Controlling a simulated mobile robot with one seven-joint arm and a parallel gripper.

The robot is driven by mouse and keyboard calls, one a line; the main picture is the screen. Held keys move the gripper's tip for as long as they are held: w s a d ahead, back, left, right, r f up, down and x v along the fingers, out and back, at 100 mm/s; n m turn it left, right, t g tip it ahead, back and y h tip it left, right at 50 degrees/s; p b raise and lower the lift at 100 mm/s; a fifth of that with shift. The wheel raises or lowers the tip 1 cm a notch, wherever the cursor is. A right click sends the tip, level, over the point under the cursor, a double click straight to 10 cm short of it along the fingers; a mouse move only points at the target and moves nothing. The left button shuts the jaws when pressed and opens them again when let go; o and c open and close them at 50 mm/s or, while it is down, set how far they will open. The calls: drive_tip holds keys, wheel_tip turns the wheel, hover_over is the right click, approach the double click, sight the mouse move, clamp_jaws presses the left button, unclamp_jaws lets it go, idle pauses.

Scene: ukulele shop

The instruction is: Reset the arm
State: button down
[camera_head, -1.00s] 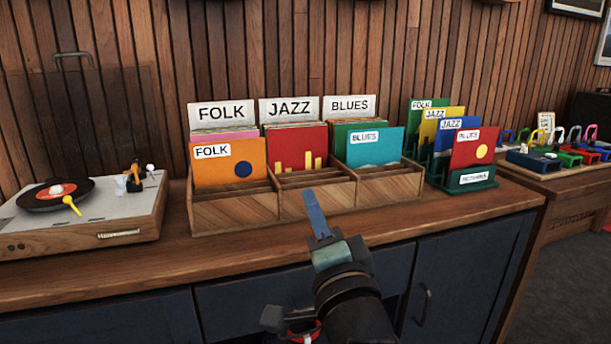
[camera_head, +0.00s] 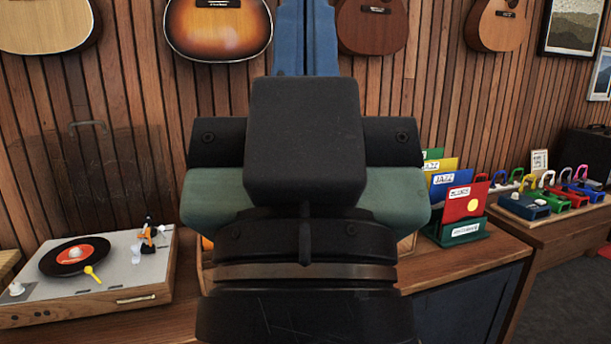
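My gripper (camera_head: 306,38) is raised upright close in front of the camera, seen from its back. Its two blue fingers point up side by side with only a thin line between them, so it looks shut, with nothing seen in it. The fingertips run to the top edge of the picture. My dark wrist and the green gripper body cover the middle of the view and hide most of the wooden record bin (camera_head: 408,243) on the counter.
A record player (camera_head: 110,265) stands on the counter at left. A green rack (camera_head: 462,235) with coloured record sleeves stands at right. A side table (camera_head: 545,222) holds several small coloured items. Guitars (camera_head: 219,30) hang on the wood wall behind.

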wheel_tip(320, 180, up, 15)
drive_tip(key=p, duration=1.2)
drive_tip(key=shift+p, duration=0.3)
drive_tip(key=shift+f, duration=0.1)
